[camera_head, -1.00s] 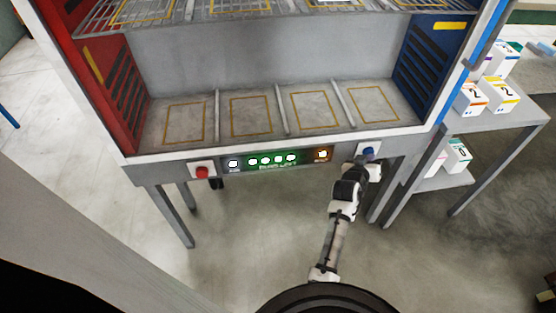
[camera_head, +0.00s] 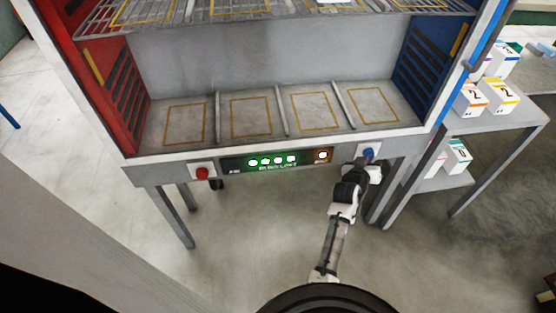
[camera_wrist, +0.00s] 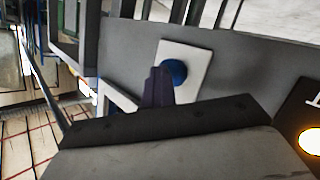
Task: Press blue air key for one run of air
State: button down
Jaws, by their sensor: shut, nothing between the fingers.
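The blue air key (camera_head: 369,152) is a round blue button on a white plate at the right end of the press's front rail. It also shows in the wrist view (camera_wrist: 176,72), with its lower left edge beside my fingers. My gripper (camera_head: 363,161) is shut and empty, with its tips right at the key. In the wrist view my gripper (camera_wrist: 159,72) overlaps the white plate (camera_wrist: 196,62). I cannot tell whether the tips touch the key.
A red button (camera_head: 202,172) sits at the left of the rail. Between the two is a panel with several lit green lamps (camera_head: 273,161) and a lit amber lamp (camera_head: 323,155). The bays (camera_head: 250,115) are empty. A side table (camera_head: 495,125) with boxes stands right.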

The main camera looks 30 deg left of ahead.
jog(key=shift+s+d+p, duration=0.9)
jog(key=shift+s, duration=0.3)
jog(key=shift+s+d+p, duration=0.85)
jog(key=shift+s, duration=0.35)
